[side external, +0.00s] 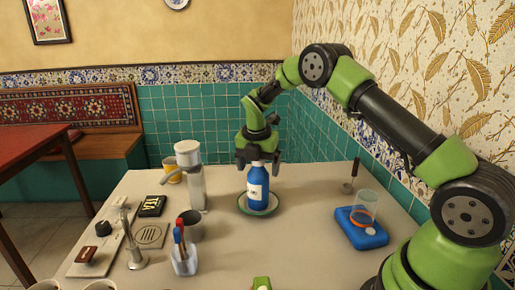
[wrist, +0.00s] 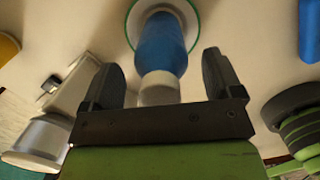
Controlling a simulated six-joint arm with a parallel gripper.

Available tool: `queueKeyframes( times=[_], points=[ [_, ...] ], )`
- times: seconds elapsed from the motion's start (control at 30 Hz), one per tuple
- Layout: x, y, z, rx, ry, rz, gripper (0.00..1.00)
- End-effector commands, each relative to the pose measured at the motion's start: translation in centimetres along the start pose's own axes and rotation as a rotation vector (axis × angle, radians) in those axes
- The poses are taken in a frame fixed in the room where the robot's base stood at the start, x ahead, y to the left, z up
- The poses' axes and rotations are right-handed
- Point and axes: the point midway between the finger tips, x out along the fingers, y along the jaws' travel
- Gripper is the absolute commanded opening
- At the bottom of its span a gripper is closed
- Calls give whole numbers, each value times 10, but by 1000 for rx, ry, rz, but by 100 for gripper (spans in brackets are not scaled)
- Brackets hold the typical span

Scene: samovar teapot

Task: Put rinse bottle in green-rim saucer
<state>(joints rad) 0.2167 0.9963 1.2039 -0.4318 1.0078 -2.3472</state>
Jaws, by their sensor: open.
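The rinse bottle (side external: 258,190), blue with a pale label, stands upright in the green-rim saucer (side external: 243,206) near the middle of the table. In the wrist view the blue bottle (wrist: 161,47) with its white cap lies between the finger lines, and the saucer's green rim (wrist: 129,28) shows around its base. My gripper (side external: 258,158) is open, pointing down, just above and around the bottle's top. In the wrist view its two fingers (wrist: 165,82) are spread, with a visible gap on each side of the cap.
Left of the saucer stand a grey-and-white dispenser (side external: 194,185), a dark cup (side external: 191,226) and a clear holder with pens (side external: 184,260). At right a blue tray (side external: 362,235) carries a clear cup (side external: 365,206). The table between saucer and blue tray is clear.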

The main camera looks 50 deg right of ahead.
Motion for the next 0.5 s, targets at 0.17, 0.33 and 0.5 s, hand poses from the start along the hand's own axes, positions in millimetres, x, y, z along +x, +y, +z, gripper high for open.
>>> queueKeyframes(
  times=[0.17, 0.33, 0.5],
  points=[
    [-40, 1, 0, 0, -3, 5, 85],
    [-76, 1, 0, 0, -2, 5, 85],
    [-100, 0, 0, 0, -1, 2, 85]
  ],
)
